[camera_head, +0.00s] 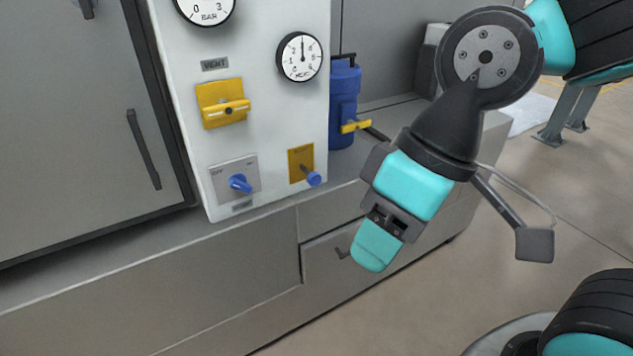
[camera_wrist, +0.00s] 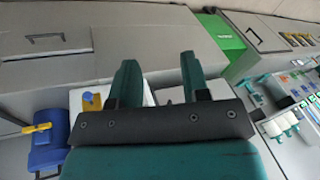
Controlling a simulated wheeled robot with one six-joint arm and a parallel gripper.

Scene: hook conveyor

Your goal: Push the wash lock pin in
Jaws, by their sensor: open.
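The wash lock pin (camera_head: 313,178) is a blue round knob on a short dark stem. It sticks out from a small yellow plate (camera_head: 300,160) at the lower right of the white panel. In the wrist view the blue knob (camera_wrist: 88,97) and its yellow plate show left of my fingers. My gripper (camera_head: 376,247) is in front of the drawers, to the right of and lower in the picture than the pin, apart from it. In the wrist view my gripper (camera_wrist: 158,75) has its two teal fingers spread with nothing between them.
The panel (camera_head: 270,120) also carries a blue rotary switch (camera_head: 239,183), a yellow vent handle (camera_head: 224,108) and a gauge (camera_head: 299,57). A blue canister (camera_head: 343,100) with a yellow lever (camera_head: 354,126) stands just right of it. The floor in front is clear.

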